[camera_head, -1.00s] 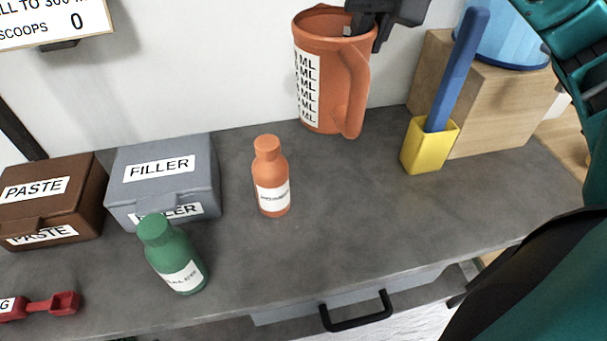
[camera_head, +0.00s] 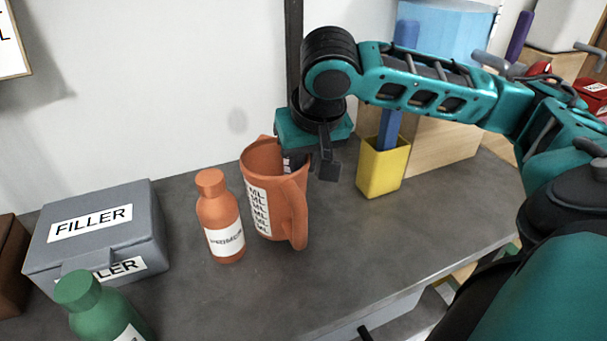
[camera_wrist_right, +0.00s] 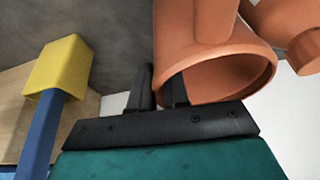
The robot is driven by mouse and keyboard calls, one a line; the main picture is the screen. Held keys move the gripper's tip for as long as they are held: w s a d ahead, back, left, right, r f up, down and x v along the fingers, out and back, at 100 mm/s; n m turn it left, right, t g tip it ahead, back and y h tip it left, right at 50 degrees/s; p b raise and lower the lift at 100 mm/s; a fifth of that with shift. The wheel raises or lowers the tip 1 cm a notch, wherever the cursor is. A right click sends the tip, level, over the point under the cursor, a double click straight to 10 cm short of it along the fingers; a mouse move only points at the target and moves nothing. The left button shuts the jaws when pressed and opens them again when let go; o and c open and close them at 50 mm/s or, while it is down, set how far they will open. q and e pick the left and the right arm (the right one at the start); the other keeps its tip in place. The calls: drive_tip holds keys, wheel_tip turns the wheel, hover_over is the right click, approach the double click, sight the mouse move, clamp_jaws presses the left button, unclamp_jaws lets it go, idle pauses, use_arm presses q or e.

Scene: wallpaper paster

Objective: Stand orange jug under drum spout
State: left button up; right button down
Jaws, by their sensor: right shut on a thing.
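The orange jug (camera_head: 258,165), with a white ML label and a side handle, is upright and slightly tilted in the head view, just right of the orange bottle (camera_head: 222,222). My right gripper (camera_head: 307,165) is shut on the jug's upper wall at the rim. In the right wrist view the jug's open mouth (camera_wrist_right: 230,78) is by the fingers (camera_wrist_right: 160,88). I cannot tell whether its base touches the counter. The light blue drum (camera_head: 450,30) stands on a wooden block (camera_head: 445,142), partly behind my right arm. Its spout is not visible. My left gripper is not in view.
A yellow holder (camera_head: 385,175) with a blue-handled tool (camera_head: 390,130) stands in front of the block, right of the jug. A grey FILLER box (camera_head: 100,235) and green bottle (camera_head: 95,305) are at left. The counter (camera_head: 400,235) is clear at front right.

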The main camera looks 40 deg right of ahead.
drive_tip(key=shift+f, duration=1.3)
drive_tip(key=c, duration=1.1)
unclamp_jaws()
drive_tip(key=shift+r, duration=0.15)
